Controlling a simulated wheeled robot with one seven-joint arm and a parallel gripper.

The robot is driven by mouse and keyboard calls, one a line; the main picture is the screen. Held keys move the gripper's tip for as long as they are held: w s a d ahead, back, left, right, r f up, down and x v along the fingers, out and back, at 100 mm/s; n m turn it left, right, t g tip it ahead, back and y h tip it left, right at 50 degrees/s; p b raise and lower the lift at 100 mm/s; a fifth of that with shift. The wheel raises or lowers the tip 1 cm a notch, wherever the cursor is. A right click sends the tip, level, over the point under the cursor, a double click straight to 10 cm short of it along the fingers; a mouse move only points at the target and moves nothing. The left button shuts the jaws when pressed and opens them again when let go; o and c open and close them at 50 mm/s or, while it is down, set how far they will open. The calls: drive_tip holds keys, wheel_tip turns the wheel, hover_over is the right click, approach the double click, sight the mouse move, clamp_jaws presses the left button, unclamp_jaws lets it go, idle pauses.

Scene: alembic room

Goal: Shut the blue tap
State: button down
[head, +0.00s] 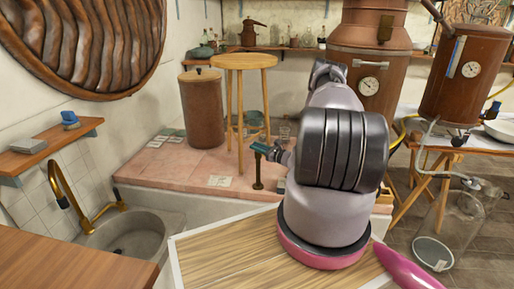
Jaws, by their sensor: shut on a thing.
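The blue tap (260,147) shows as a teal-blue handle on top of a thin dark upright pipe, left of my arm in the middle of the head view. My gripper (272,151) reaches it from the right and is shut on the handle's right end. My wrist and arm hide part of the gripper, so the exact grip on the handle is hard to see. The handle lies about level, slightly tilted down to the right.
A wooden stool (243,64) and a brown barrel (202,108) stand behind on the pink tiled ledge (160,167). A stone sink (137,236) with a brass faucet (62,190) is at left. Copper stills (469,75) and a glass vessel (447,225) stand at right.

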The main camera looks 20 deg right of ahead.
drive_tip(key=n+g+y, duration=0.5)
drive_tip(key=y, duration=0.2)
drive_tip(key=shift+s+a+n+g, duration=0.15)
drive_tip(key=shift+n+g, duration=0.25)
drive_tip(key=shift+g, duration=0.3)
drive_tip(key=c, duration=0.8)
unclamp_jaws()
drive_tip(key=shift+o, duration=0.2)
drive_tip(key=v, duration=0.7)
drive_tip(key=shift+s, duration=0.15)
drive_tip(key=shift+f, duration=0.15)
